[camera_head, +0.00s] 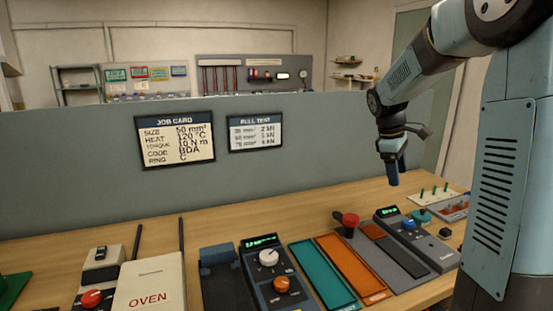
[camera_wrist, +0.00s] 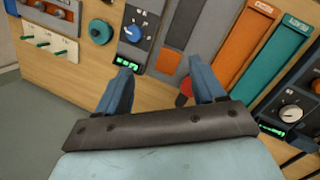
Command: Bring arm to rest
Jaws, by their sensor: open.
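My gripper (camera_head: 393,172) hangs from my raised arm at the right of the head view, pointing down above the back right part of the wooden bench (camera_head: 372,197). In the wrist view my gripper (camera_wrist: 167,82) shows two blue fingers spread apart with nothing between them. The fingers are clear of the bench devices. The fingertips appear above a grey device with a blue knob (camera_wrist: 135,33) and a red knob (camera_wrist: 184,90).
The bench holds an oven (camera_head: 150,285), a device with white and orange knobs (camera_head: 269,257), a teal tray (camera_head: 322,276), an orange tray (camera_head: 350,266) and a red mushroom knob (camera_head: 350,219). A grey partition (camera_head: 80,190) with a job card (camera_head: 175,140) stands behind.

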